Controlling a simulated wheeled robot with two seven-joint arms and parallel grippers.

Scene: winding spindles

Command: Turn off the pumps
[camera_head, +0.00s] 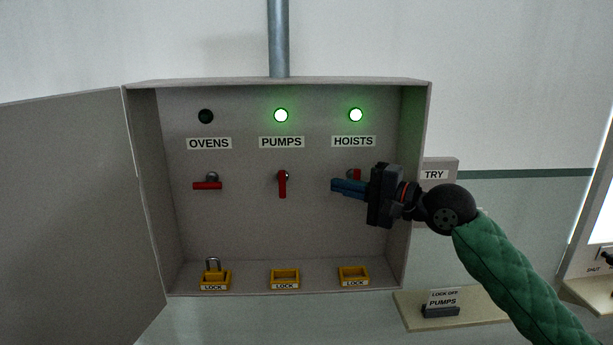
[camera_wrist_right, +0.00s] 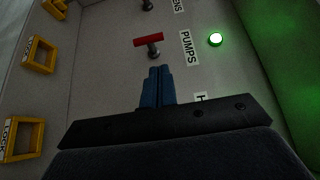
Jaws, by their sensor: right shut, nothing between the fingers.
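The pumps switch (camera_head: 282,186) has a red handle hanging straight down, under the PUMPS label (camera_head: 281,142) and a lit green lamp (camera_head: 281,115). In the right wrist view the red handle (camera_wrist_right: 148,40) is just beyond my fingertips, with a visible gap in the picture. My right gripper (camera_head: 334,186) is shut and empty inside the open grey box, right of the pumps switch. It partly covers the hoists switch (camera_head: 355,174). The pumps lamp (camera_wrist_right: 215,40) also glows in the right wrist view. My left gripper is not in view.
The ovens lamp (camera_head: 206,116) is dark and its red handle (camera_head: 207,185) lies level. The hoists lamp (camera_head: 355,115) is lit. A padlock (camera_head: 213,266) stands at the left yellow lock holder. A LOCK OFF PUMPS sign (camera_head: 442,300) stands on a shelf outside the box.

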